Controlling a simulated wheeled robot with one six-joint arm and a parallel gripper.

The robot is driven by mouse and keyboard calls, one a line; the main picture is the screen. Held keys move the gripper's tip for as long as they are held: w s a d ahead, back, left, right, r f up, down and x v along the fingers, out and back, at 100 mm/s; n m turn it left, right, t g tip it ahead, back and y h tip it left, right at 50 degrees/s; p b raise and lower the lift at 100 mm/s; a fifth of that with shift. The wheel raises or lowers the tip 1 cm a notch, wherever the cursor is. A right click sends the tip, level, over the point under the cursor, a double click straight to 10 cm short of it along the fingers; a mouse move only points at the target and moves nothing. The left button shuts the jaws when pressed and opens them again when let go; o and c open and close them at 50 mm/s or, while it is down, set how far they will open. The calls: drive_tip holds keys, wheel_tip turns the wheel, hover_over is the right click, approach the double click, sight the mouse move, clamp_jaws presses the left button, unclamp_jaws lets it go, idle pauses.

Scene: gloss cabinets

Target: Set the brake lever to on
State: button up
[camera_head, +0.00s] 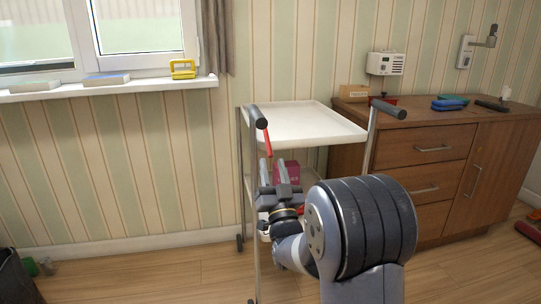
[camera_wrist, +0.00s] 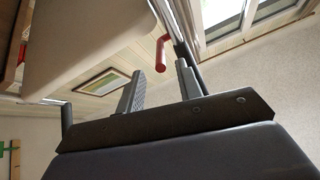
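The brake lever (camera_head: 267,142) is a thin red bar on the cart's left post, hanging just below the dark left handle grip. It also shows as a bent red bar in the wrist view (camera_wrist: 162,55). The cart (camera_head: 305,124) has a white tray top and metal posts. My gripper (camera_head: 273,164) is in front of the cart, just below the lever. In the wrist view my gripper (camera_wrist: 159,72) has its two fingers apart, with nothing between them. The lever shows beyond the fingertips; whether they touch it I cannot tell. Any lever markings are too small to read.
A pink box (camera_head: 288,172) sits on the cart's lower shelf, partly hidden by my arm. A wooden cabinet (camera_head: 420,150) stands right of the cart with small items on top. A windowsill (camera_head: 110,87) is at left. The floor (camera_head: 150,270) at left is mostly clear.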

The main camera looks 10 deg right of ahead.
sight(270, 149)
drive_tip(key=v, duration=0.5)
drive_tip(key=shift+s+f, duration=0.25)
drive_tip(key=shift+s, duration=0.1)
drive_tip(key=x, duration=1)
drive_tip(key=shift+w+r+b, duration=0.25)
drive_tip(key=shift+w+b, duration=0.1)
drive_tip(key=shift+b, duration=0.05)
drive_tip(key=shift+r, duration=0.1)
